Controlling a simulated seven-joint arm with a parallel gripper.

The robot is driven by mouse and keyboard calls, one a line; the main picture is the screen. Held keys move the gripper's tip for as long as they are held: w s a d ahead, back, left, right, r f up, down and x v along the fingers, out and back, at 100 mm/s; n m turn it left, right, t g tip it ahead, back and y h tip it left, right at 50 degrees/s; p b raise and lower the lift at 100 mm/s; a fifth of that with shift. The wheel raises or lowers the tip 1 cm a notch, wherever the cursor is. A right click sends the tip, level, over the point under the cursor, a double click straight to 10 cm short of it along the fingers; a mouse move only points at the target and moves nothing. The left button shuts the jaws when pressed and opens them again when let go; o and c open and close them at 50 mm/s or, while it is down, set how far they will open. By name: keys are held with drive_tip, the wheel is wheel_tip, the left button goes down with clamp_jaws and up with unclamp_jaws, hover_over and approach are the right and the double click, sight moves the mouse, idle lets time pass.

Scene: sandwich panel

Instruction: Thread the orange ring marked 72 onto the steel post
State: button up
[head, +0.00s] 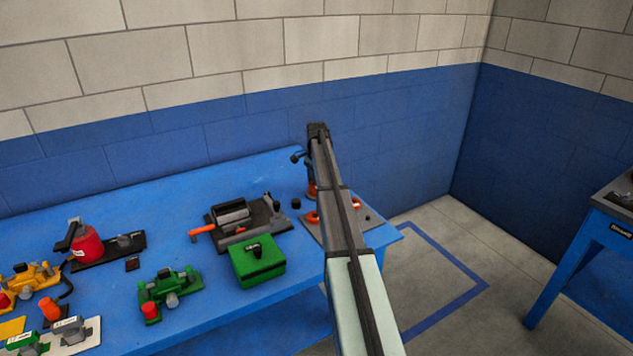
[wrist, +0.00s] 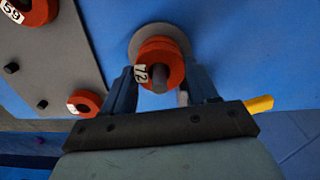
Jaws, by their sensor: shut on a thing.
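The orange ring marked 72 (wrist: 174,73) is between the two fingers of my gripper (wrist: 160,72) in the wrist view, and the gripper is shut on it. The grey tip of the steel post (wrist: 159,79) shows in the ring's hole, so the ring appears to be around the post. More orange shows just behind it, perhaps another ring. Behind that is a round grey base (wrist: 133,43) on the blue table. I cannot tell how far down the post the ring is. In the head view my arm hides most of this; some orange (head: 312,188) shows left of it.
A grey panel (wrist: 62,55) beside the post holds an orange ring marked 59 (wrist: 38,12), another orange ring (wrist: 88,100) and bare dark pegs. A green box (head: 257,262) and a dark fixture (head: 245,222) stand left of my arm. The wall is close behind.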

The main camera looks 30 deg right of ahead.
drive_tip(key=o, duration=1.4)
drive_tip(key=shift+c, duration=0.2)
drive_tip(key=shift+r, duration=0.15)
drive_tip(key=shift+r, duration=5.05)
